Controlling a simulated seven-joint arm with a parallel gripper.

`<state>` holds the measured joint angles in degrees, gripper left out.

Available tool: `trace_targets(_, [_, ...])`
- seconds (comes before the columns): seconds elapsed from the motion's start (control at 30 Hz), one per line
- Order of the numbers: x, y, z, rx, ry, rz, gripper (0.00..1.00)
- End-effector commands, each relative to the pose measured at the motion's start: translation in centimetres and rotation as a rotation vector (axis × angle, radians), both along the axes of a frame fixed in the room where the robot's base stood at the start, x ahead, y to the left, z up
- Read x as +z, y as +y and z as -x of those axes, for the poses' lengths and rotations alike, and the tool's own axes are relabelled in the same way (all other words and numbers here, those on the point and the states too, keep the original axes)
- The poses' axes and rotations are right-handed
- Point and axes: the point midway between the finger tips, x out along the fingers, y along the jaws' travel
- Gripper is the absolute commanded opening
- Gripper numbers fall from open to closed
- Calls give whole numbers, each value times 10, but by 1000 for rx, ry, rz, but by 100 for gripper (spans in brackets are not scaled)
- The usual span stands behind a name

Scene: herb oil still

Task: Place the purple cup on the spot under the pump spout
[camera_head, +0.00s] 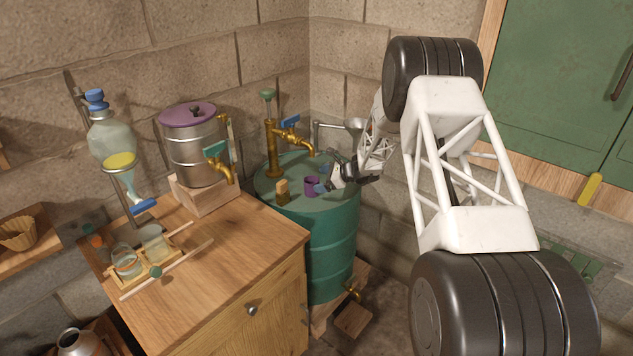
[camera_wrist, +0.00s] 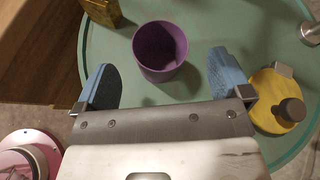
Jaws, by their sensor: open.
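The purple cup (camera_head: 311,186) stands upright on the green drum's top (camera_head: 290,204). In the wrist view the cup (camera_wrist: 160,50) is empty, its mouth facing the camera. My gripper (camera_head: 322,178) is open, low over the drum top beside the cup. In the wrist view its two blue fingers (camera_wrist: 163,84) are spread wide, with the cup between and slightly beyond their tips; no contact shows. The brass pump (camera_head: 271,150) stands at the drum's back left, its spout (camera_head: 309,151) pointing right above the drum top. I cannot make out a marked spot under the spout.
A small yellow block (camera_head: 283,191) stands left of the cup. A yellow disc with a dark knob (camera_wrist: 275,99) lies close to my right finger in the wrist view. A wooden cabinet (camera_head: 230,240) with a steel pot (camera_head: 194,150) stands left.

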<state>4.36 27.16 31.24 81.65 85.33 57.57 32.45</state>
Motion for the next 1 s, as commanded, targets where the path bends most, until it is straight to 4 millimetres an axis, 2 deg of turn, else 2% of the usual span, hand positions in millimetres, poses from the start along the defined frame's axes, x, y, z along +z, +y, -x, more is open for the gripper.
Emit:
trace_targets(0.3, [24, -43, 18, -1, 0, 0, 96])
trace_targets(0.5, [34, -61, 27, 0, 0, 0, 96])
trace_targets(0.7, [38, -70, 30, 1, 0, 0, 96])
trace_targets(1.0, [39, -70, 31, 1, 0, 0, 96])
